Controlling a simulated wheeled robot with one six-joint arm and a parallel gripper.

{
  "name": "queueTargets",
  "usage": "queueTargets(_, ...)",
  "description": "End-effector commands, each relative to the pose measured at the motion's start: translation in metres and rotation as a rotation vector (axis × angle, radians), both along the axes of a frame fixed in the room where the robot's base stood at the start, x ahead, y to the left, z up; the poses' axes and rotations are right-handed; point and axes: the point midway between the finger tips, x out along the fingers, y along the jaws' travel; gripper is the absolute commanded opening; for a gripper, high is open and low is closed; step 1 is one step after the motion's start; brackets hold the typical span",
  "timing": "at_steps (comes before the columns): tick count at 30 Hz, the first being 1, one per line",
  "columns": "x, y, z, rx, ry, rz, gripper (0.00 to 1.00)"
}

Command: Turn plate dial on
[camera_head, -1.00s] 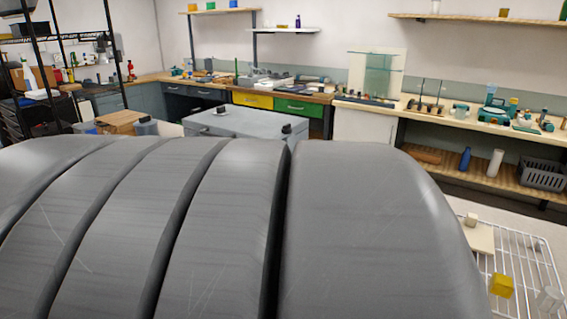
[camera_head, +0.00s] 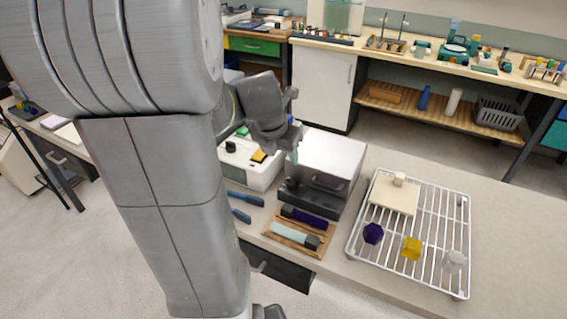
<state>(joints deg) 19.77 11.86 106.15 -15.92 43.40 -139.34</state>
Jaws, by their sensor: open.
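A white bench unit (camera_head: 246,172) stands on the light worktop, partly behind my arm. It has a round black knob (camera_head: 231,147) on top and an orange-yellow patch beside it. I cannot tell for sure which part is the plate dial. My gripper (camera_head: 293,140) is at the end of the dark grey wrist, above and to the right of the white unit, near the left end of a silver box. Its jaws are open, small and partly hidden by the wrist. I see nothing held in them, and I cannot tell whether they touch anything.
The silver box (camera_head: 332,158) with a dark base stands right of the white unit. A white wire rack (camera_head: 433,240) holds a cream board and several small blocks. The worktop's right side is clear.

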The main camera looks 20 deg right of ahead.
Motion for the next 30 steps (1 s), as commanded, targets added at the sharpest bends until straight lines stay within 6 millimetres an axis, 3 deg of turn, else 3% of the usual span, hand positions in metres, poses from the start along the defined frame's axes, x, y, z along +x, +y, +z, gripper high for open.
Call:
queueTargets(5, 0.003, -0.005, -0.008, -0.007, 0.009, 0.020, 0.49)
queueTargets(21, 0.026, -0.031, -0.096, -0.005, 0.008, 0.018, 0.49)
queueTargets(30, 0.034, -0.040, -0.124, -0.006, 0.006, 0.018, 0.49)
